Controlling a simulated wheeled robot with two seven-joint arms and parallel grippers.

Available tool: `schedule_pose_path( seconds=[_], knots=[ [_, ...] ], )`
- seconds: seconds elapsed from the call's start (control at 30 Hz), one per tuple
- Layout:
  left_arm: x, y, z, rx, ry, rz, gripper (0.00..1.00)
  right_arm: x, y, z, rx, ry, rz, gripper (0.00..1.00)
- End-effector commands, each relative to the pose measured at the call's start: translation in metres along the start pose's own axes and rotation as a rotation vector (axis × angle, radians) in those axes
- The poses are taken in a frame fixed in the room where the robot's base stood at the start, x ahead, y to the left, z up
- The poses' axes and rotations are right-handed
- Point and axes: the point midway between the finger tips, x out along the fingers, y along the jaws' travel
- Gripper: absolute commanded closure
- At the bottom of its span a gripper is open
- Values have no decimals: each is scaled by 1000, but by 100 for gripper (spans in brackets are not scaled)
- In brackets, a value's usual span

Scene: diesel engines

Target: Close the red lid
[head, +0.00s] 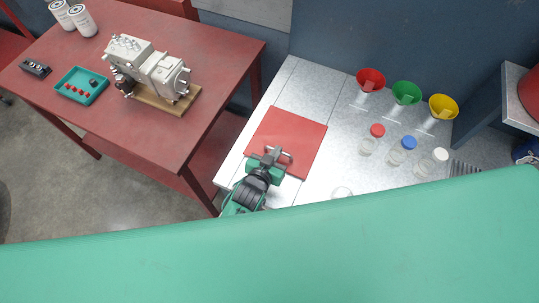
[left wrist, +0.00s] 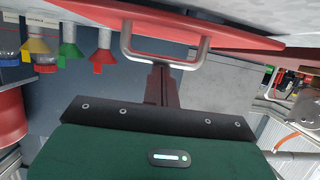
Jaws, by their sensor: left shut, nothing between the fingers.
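The red lid (head: 300,133) is a flat square panel on the grey bench top, with a metal bar handle (head: 286,152) near its front edge. I cannot tell whether it lies fully flush. In the left wrist view, the red lid (left wrist: 215,33) spans the top of the picture, its looped metal handle (left wrist: 193,58) hanging towards my fingers. My left gripper (head: 270,156) is at the handle, over the front part of the lid. It is shut with nothing between its fingers (left wrist: 160,75); whether they touch the handle is unclear. My right gripper is not in view.
Red, green and yellow funnels (head: 406,94) and several capped jars (head: 402,151) stand right of the lid on the bench (head: 325,90). A red table (head: 200,40) at left carries an engine part (head: 150,68) and a teal tray (head: 97,99). Floor shows between them.

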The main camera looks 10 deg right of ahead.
Motion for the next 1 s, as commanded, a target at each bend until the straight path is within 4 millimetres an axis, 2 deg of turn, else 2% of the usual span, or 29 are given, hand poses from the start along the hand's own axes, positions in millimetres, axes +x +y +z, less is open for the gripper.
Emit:
schedule_pose_path(
  seconds=[0.03, 0.23, 0.3, 0.7, 1.0],
  knots=[
    [-2, -1, -5, 0, -10, 0, 100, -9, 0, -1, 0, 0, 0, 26],
    [-3, -8, -44, 0, 7, -3, 100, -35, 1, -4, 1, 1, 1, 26],
    [-11, -8, -34, -1, 8, -3, 100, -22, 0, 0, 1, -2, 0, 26],
    [-74, -8, -44, -1, 14, -2, 100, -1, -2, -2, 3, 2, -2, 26],
    [-98, -8, -50, -1, 15, -3, 100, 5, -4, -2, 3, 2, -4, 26]
  ],
)
